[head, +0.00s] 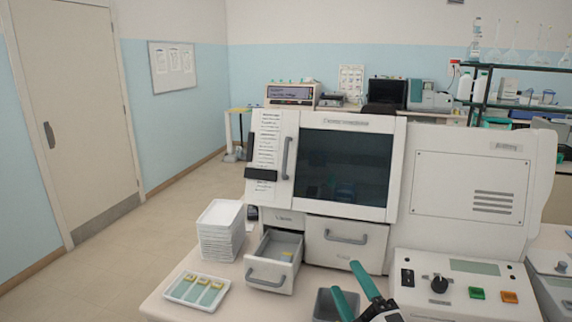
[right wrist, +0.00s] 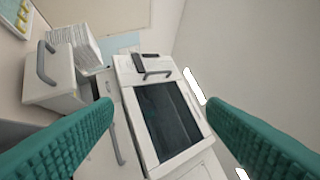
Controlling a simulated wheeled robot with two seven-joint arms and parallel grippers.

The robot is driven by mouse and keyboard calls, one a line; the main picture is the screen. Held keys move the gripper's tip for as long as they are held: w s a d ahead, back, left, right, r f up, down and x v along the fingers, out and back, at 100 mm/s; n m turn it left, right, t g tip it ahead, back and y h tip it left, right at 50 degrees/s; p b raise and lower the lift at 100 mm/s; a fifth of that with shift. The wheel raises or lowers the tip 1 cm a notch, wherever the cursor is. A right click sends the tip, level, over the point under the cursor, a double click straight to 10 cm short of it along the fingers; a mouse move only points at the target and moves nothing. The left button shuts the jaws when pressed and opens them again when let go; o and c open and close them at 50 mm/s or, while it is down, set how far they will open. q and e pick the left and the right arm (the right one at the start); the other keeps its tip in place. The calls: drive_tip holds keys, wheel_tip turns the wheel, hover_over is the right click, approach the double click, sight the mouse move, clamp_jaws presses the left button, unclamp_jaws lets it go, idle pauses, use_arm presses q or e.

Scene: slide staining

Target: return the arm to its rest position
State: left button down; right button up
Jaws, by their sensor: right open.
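My right gripper (head: 354,290) shows at the bottom of the head view, with green fingers spread apart and nothing between them. It is in front of the white staining machine (head: 397,210), over the table's front part. In the right wrist view the two green fingers of the gripper (right wrist: 150,135) frame the machine's dark window (right wrist: 170,118), wide apart and empty. My left gripper is in neither view.
The machine's small left drawer (head: 268,282) is pulled open; the wider drawer (head: 345,240) is shut. A stack of white trays (head: 220,235) stands left of it. A white tray with several slides (head: 181,298) lies in front. A grey bin (head: 325,305) sits beside my gripper.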

drive_tip(key=s+d+f+m+g+h, duration=0.4)
drive_tip(key=d+f+m+g+h, duration=0.15)
drive_tip(key=f+m, duration=0.45)
drive_tip(key=s+d+f+m+g+h, duration=0.15)
drive_tip(key=s+f+m+g, duration=0.25)
drive_tip(key=s+f+g, duration=0.5)
drive_tip(key=s+d+f+m+g, duration=0.25)
drive_tip(key=s+f, duration=0.45)
drive_tip(key=s, duration=0.7)
wheel_tip(320, 180, down, 26)
drive_tip(key=g, duration=0.1)
drive_tip(key=s+d+f+g, duration=0.1)
drive_tip(key=s+d+f, duration=0.1)
drive_tip(key=s+f, duration=1.4)
drive_tip(key=shift+s+d+f+b, duration=0.2)
drive_tip(key=shift+s+f+b, duration=0.2)
drive_tip(key=shift+s, duration=0.15)
